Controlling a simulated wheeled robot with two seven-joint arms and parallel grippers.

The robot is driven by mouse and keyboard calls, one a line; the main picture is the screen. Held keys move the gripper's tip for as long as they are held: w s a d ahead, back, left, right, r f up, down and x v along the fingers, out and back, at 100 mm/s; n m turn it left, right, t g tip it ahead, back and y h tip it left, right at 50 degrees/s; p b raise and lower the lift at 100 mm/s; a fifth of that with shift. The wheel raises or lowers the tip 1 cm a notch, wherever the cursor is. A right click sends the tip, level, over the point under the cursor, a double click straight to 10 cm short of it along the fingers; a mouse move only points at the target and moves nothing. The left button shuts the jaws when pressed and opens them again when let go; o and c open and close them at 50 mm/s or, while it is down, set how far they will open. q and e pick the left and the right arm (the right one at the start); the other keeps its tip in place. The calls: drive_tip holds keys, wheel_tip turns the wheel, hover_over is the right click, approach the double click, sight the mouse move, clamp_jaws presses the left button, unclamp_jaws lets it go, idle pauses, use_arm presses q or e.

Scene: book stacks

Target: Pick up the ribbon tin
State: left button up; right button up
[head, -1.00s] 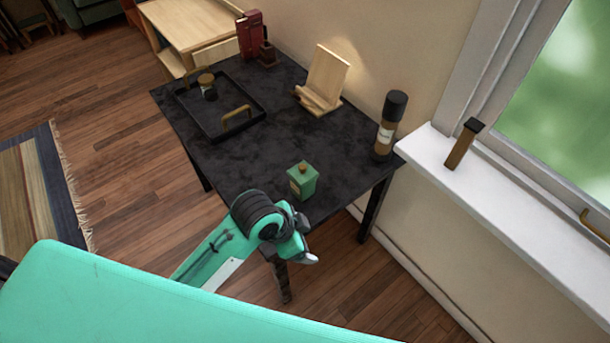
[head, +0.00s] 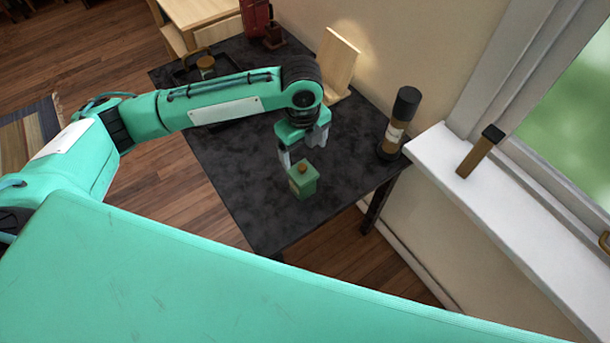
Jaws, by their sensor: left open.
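The ribbon tin seems to be the small green tin (head: 303,184) with a brass-coloured knob on top and a pale label on its side. It stands upright on the dark table (head: 250,205) near the front edge. My left gripper (head: 301,160) is open, with its fingers pointing down just above and behind the tin. One finger shows at the tin's upper left and the other at its upper right. I cannot tell whether either finger touches it. My right gripper is not in view.
A brown bottle with a black cap (head: 397,125) stands at the table's right edge. A wooden stand (head: 340,62) is behind my gripper. A black tray (head: 190,70) with a small jar (head: 206,66) is partly hidden by my arm. A window sill (head: 470,195) lies right.

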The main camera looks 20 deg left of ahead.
sight(303, 167)
use_arm(q)
drive_tip(key=shift+w+a, duration=0.2)
drive_tip(key=shift+a, duration=0.05)
drive_tip(key=shift+f, duration=0.3)
wheel_tip(303, 167, down, 7)
drive_tip(key=shift+f+p, duration=0.1)
drive_tip(key=shift+p, duration=0.2)
drive_tip(key=shift+f, duration=0.45)
wheel_tip(303, 167, down, 4)
drive_tip(key=shift+r+p, duration=0.2)
drive_tip(key=shift+p, duration=0.35)
drive_tip(key=shift+f, duration=0.6)
drive_tip(key=c, duration=1.1)
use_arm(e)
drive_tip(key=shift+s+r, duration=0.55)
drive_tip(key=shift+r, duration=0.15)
use_arm(q)
drive_tip(key=shift+r, duration=0.15)
